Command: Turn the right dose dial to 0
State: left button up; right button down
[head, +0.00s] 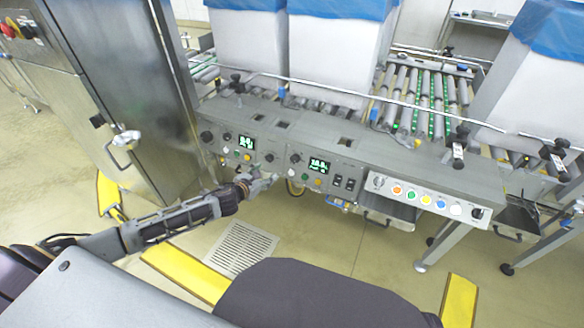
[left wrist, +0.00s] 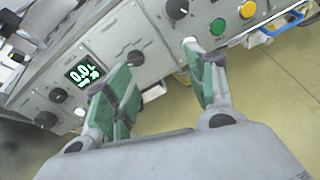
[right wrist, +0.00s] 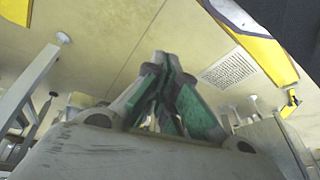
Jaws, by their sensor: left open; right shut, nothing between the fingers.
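A grey control panel holds two lit green displays. The right display (head: 319,165) shows a nonzero reading that is too small to read surely. The black dial (head: 295,158) just left of it looks like the right dose dial; it also shows at the top edge of the left wrist view (left wrist: 178,9). Another dial (left wrist: 135,58) sits between it and the left display (left wrist: 84,69). My left gripper (head: 268,181) is open and empty in front of the panel, below these dials; its fingers (left wrist: 160,75) touch neither dial visibly. My right gripper (right wrist: 162,62) is shut and empty, away from the panel.
A white button strip (head: 420,194) with coloured buttons lies right of the dials. White boxes with blue liners (head: 335,45) stand on rollers behind. A steel cabinet (head: 125,75) stands at left. Yellow floor bars (head: 185,272) and a grate (head: 240,247) lie below.

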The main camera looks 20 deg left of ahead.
pick_arm(q)
jog(key=shift+s+d+r+m+t+h+b, duration=0.2)
jog(key=shift+d+r+m+b, duration=0.25)
jog(key=shift+d+m+b, duration=0.5)
jog(key=shift+s+d+r+m+t+h+b, duration=0.15)
jog(key=shift+d+r+m+h+b, duration=0.35)
jog(key=shift+m, duration=0.7)
jog(key=shift+s+d+r+m+t+h+b, duration=0.15)
jog(key=shift+d+r+m+b, duration=0.25)
jog(key=shift+d+m+b, duration=0.5)
pick_arm(e)
jog(key=shift+s+a+r, duration=0.1)
jog(key=shift+s+r, duration=0.05)
jog(key=shift+r, duration=0.7)
jog(key=shift+s+a+r, duration=0.1)
jog(key=shift+s+r, duration=0.05)
jog(key=shift+r, duration=0.7)
pick_arm(q)
jog(key=shift+a, duration=0.15)
jog(key=shift+w, duration=0.1)
